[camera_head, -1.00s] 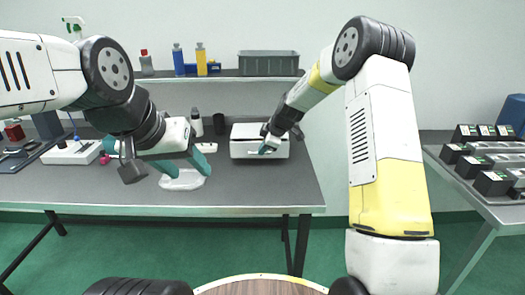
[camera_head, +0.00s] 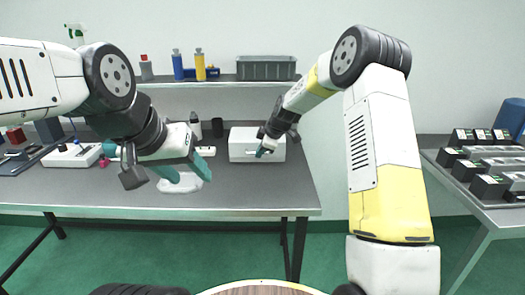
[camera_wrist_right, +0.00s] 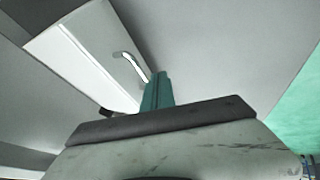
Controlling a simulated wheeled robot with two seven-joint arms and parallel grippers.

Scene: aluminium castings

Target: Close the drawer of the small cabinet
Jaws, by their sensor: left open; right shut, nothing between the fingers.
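The small white cabinet (camera_head: 240,134) stands on the grey table at its back right. Its drawer front (camera_head: 243,155) faces me; I cannot tell how far the drawer is out. In the right wrist view the drawer front (camera_wrist_right: 98,72) shows a curved handle (camera_wrist_right: 131,65). My right gripper (camera_head: 262,152) is shut and empty in front of the drawer. Its teal fingertips (camera_wrist_right: 158,88) appear close to the handle in the wrist view; contact is unclear. My left gripper (camera_head: 183,173) is open and empty above the table, left of the cabinet.
A white item (camera_head: 181,186) lies under my left gripper. A dark cup (camera_head: 217,127) and a bottle (camera_head: 196,125) stand left of the cabinet. A shelf above holds a grey crate (camera_head: 266,68) and bottles. The table's front right (camera_head: 260,190) is clear.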

